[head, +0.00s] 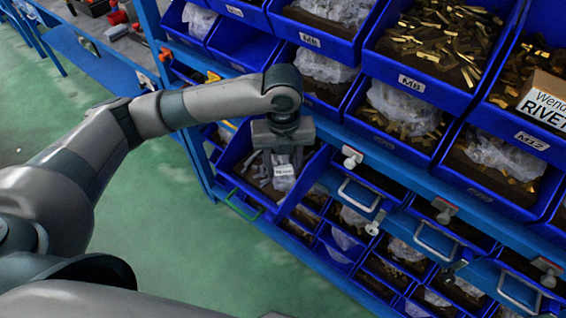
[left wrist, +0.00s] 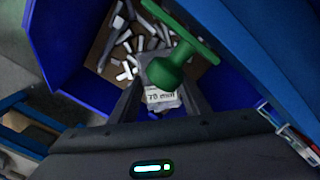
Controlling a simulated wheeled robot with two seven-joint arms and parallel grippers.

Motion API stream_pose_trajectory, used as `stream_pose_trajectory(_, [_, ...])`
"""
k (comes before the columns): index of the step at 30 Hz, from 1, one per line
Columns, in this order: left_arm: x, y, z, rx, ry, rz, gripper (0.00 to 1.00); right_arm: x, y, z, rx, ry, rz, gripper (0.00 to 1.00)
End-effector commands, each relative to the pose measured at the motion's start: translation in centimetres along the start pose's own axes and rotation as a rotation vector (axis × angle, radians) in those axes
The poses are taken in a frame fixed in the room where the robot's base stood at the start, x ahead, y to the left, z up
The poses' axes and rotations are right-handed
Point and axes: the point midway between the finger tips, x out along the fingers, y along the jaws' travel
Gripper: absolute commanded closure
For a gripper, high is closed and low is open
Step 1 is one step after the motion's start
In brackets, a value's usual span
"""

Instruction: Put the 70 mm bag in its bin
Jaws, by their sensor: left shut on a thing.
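My left gripper (head: 283,148) points down over an open blue bin (head: 232,180) in the head view, shut on a clear bag (head: 284,174) with a white label. In the left wrist view the bag (left wrist: 163,98) sits between the two dark fingers (left wrist: 161,104), and its label reads "70 mm". Below it the bin (left wrist: 62,52) holds loose grey pieces (left wrist: 122,45). The bag hangs over or in the bin; I cannot tell whether it touches the pieces. A green handle-like part (left wrist: 166,70) partly covers the bag. My right gripper is out of view.
Pull handles (head: 358,195) jut from lower drawers. A green handle (head: 243,206) fronts the open bin. The green floor (head: 170,240) at left is clear.

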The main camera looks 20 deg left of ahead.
Motion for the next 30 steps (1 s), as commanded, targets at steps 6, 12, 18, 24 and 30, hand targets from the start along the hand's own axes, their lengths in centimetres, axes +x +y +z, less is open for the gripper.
stream_pose_trajectory(6, [0.3, 0.0, 0.0, 0.0, 0.0, 0.0, 0.52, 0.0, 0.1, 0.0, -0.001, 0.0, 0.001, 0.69])
stream_pose_trajectory(12, [0.2, 0.0, 0.0, 0.0, 0.0, 0.0, 0.39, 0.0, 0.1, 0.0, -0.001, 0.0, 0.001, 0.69])
stream_pose_trajectory(18, [0.2, 0.0, 0.0, 0.0, 0.0, 0.0, 0.39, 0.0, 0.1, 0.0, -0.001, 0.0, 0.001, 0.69])
stream_pose_trajectory(24, [-0.8, 0.0, 0.1, -0.001, -0.001, -0.001, 0.39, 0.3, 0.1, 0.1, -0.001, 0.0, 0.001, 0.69])
stream_pose_trajectory(30, [-3.5, -0.1, 0.1, 0.0, -0.004, -0.004, 0.39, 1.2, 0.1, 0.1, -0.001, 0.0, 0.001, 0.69])
